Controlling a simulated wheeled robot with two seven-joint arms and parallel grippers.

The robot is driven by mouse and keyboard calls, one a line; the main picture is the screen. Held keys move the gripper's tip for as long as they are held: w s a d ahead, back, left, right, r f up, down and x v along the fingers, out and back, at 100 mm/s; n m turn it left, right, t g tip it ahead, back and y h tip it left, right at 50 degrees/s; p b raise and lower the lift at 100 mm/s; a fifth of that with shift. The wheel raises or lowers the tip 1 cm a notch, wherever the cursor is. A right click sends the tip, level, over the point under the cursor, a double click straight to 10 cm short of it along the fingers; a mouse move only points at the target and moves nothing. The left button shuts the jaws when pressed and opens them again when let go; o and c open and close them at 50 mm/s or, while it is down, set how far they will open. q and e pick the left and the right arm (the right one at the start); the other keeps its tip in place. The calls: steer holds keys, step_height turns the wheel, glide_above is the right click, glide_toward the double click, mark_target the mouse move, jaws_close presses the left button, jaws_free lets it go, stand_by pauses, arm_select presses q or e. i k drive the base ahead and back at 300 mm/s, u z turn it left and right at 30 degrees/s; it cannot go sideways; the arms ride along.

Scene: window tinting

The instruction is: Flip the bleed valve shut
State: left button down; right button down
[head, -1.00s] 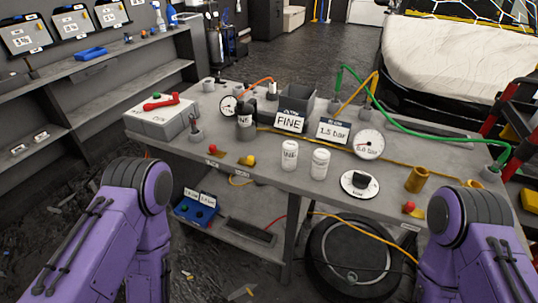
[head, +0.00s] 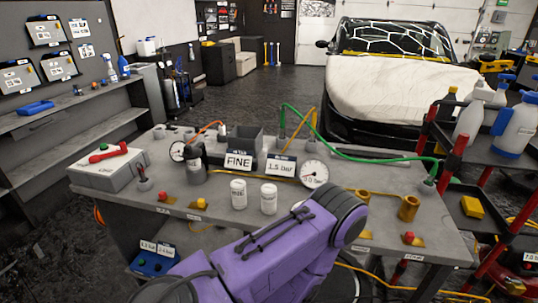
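A red lever (head: 109,153) lies on top of a pale grey box (head: 108,170) at the left end of the workbench, with a green button (head: 124,146) beside it. I cannot tell whether this lever is the bleed valve; no readable label names it. A round white pressure gauge (head: 314,174) stands near the middle of the bench beside the "1.5 bar" sign (head: 281,164). A smaller gauge (head: 178,152) is by a dark canister (head: 195,165). One of my purple arms crosses the lower middle and hides part of the bench front. Neither gripper shows.
The bench (head: 225,190) also holds two white jars (head: 238,195), a "FINE" sign (head: 238,161), brass cups (head: 409,207) and a green hose (head: 370,145). A red-framed cart (head: 432,140) stands at right. A covered car (head: 400,75) is behind.

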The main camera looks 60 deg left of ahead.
mark_target(201, 203)
steer(key=z, duration=0.15)
steer(key=k, duration=0.5)
steer(key=u, duration=1.65)
